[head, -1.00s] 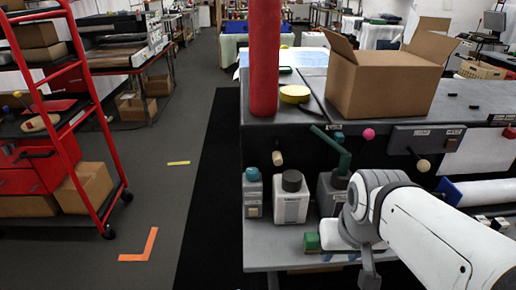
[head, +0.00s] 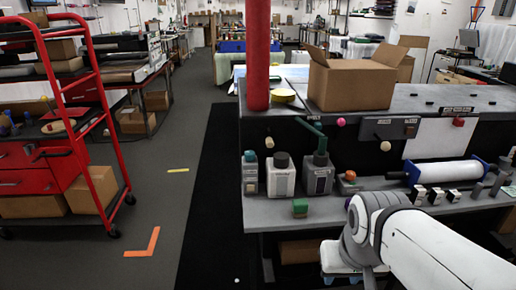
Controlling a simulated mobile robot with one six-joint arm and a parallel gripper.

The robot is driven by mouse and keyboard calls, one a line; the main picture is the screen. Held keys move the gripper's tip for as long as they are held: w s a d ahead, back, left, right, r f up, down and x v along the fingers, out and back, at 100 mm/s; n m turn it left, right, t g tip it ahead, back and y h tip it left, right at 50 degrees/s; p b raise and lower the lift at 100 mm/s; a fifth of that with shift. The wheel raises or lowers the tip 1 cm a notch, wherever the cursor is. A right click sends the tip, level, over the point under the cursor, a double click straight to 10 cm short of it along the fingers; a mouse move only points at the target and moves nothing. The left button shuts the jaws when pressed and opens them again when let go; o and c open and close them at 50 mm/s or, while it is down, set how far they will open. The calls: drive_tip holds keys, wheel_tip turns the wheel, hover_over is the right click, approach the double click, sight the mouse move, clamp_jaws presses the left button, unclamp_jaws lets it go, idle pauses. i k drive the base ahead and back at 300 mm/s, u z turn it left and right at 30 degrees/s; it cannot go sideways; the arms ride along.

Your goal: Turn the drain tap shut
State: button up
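No part is clearly labelled as the drain tap. A green lever (head: 311,127) slants across the dark front of the machine, above the bottles. A small green-topped block (head: 300,208) sits at the front edge of the grey shelf (head: 400,209); I cannot tell if either is the tap. My white arm comes in from the lower right.
Several bottles, including a white one (head: 281,176) and a grey one (head: 319,175), stand on the shelf. A red post (head: 258,55) and open cardboard box (head: 352,85) are on top. A white roller (head: 443,171) lies right.

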sight(249, 155)
drive_tip(key=z, duration=0.25)
drive_tip(key=i, duration=1)
